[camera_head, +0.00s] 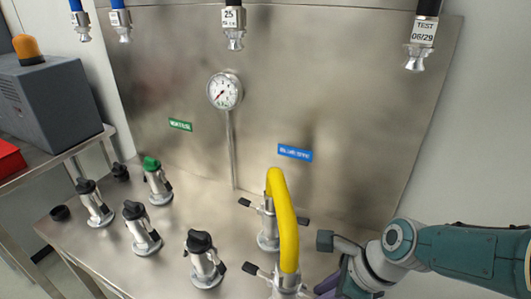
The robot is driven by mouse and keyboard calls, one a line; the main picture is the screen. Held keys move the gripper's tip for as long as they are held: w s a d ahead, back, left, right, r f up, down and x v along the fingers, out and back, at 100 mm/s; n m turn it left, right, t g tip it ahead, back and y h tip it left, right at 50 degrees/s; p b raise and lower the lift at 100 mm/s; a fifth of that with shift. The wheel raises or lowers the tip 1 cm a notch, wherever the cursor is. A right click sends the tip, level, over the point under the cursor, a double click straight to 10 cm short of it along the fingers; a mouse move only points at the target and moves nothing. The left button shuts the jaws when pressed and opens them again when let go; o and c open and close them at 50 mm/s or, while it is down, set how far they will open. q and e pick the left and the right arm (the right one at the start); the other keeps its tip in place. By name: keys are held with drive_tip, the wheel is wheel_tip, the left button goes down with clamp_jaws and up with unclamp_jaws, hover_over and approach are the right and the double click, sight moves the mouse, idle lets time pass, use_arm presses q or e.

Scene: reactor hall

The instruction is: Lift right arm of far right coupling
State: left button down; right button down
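On the steel bench, a yellow curved hose (281,205) joins two metal couplings at the right. The far right coupling (268,234) is upright, with a dark-tipped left arm (245,202) and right arm (302,221) sticking out sideways. The near coupling (286,287) is partly cut off by the bottom edge; its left arm (250,268) sticks out. My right gripper (326,263) is to the right of the hose, below and right of the far coupling's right arm, apart from it. One dark fingertip shows clearly; a purple part below is partly cut off. My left gripper is out of view.
Several black-capped fittings (140,225) and a green-capped one (157,180) stand on the bench at left. A gauge (224,91) on a pipe rises behind. Connectors (234,28) hang above. A grey box (55,95) is at far left.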

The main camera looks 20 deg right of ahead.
drive_tip(key=shift+w+a+r+g+h, duration=0.15)
drive_tip(key=shift+r+g+h, duration=0.1)
drive_tip(key=shift+g+h, duration=0.45)
drive_tip(key=c, duration=0.7)
unclamp_jaws()
drive_tip(key=p+v, duration=1)
drive_tip(key=p, duration=0.1)
drive_tip(key=shift+w, duration=0.1)
